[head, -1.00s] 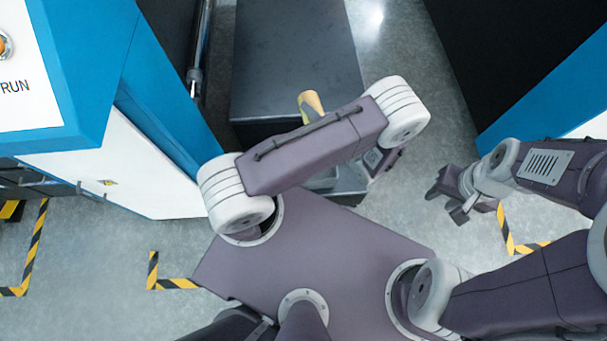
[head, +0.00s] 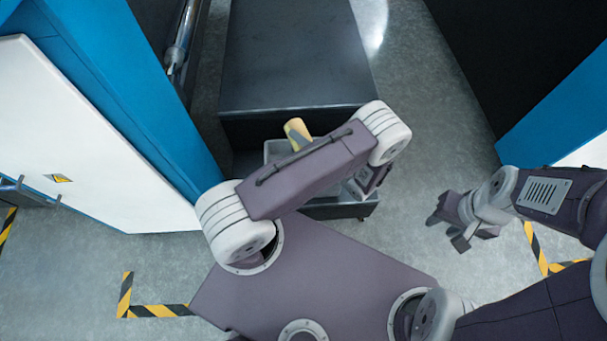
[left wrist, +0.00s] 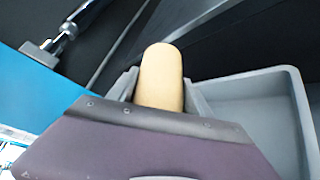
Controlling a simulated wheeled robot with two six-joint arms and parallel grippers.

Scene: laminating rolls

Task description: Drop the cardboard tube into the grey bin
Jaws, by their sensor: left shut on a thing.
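The cardboard tube (head: 297,131) is tan and short. Its end sticks out past my left arm in the head view. In the left wrist view the tube (left wrist: 161,80) stands between the jaws of my left gripper (left wrist: 160,90), which is shut on it. The grey bin (left wrist: 270,95) is an open tray to the right of the tube in the left wrist view. In the head view the bin (head: 276,150) is partly hidden under my left arm. The tube is close to the bin; its height above it is hard to tell. My right gripper (head: 456,228) is open and empty over the floor.
A dark cabinet (head: 300,60) stands behind the bin. A blue and white machine (head: 95,150) is close on the left, with a metal roller (head: 182,40) beside it. Another dark and blue machine (head: 520,60) stands at the right. Grey floor lies between.

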